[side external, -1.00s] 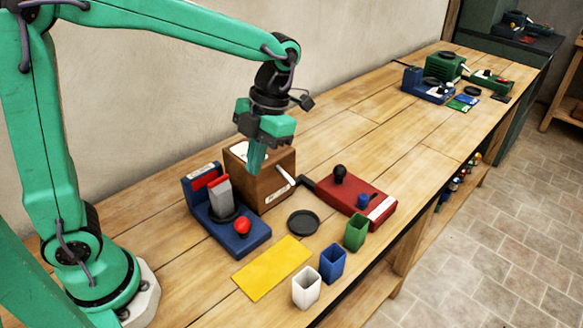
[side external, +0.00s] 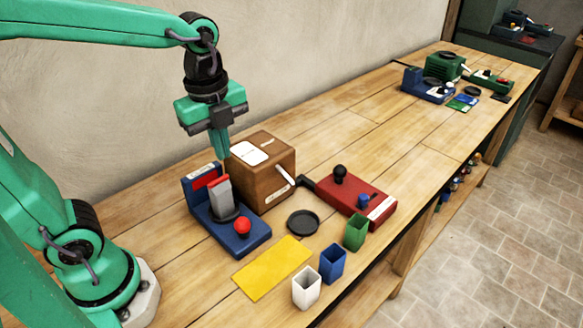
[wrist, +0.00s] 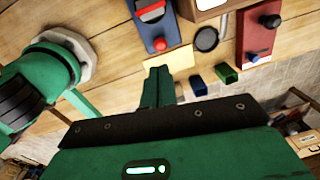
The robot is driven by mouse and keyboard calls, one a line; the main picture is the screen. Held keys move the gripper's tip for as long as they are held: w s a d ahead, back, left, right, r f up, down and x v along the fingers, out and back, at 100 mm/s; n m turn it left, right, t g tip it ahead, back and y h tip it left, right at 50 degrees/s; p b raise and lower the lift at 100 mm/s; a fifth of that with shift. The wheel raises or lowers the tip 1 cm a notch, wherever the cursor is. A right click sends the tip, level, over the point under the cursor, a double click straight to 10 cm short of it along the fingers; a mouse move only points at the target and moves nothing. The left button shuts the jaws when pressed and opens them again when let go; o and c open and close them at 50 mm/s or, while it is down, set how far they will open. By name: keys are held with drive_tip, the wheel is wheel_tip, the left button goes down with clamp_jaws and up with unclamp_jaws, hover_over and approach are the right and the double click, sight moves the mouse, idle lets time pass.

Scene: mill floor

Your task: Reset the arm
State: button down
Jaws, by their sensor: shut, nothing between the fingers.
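My gripper (side external: 221,152) is shut and empty, pointing down in the air in the side external view. It appears above or behind the blue device, left of the wooden box (side external: 270,187). The blue device (side external: 238,236) has a red ball knob, a grey block and a red top piece. In the wrist view the shut fingers of my gripper (wrist: 160,75) show in the middle, with the blue device (wrist: 157,28) beyond them. The wooden box has a white label on top and a crank-like handle on its side.
On the bench (side external: 345,130) are a red device (side external: 355,203) with a black knob, a black round dish (side external: 303,222), a yellow sheet (side external: 270,267), and white (side external: 306,289), blue (side external: 332,264) and green (side external: 355,232) cups near the front edge. More devices (side external: 445,75) stand far off. The middle bench is clear.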

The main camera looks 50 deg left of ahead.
drive_tip(key=s+a+n+t, duration=0.3)
drive_tip(key=s+n+t, duration=0.1)
drive_tip(key=n, duration=1.5)
drive_tip(key=shift+s+a+r+t, duration=0.15)
drive_tip(key=shift+s+r+t, duration=0.3)
drive_tip(key=shift+s, duration=0.25)
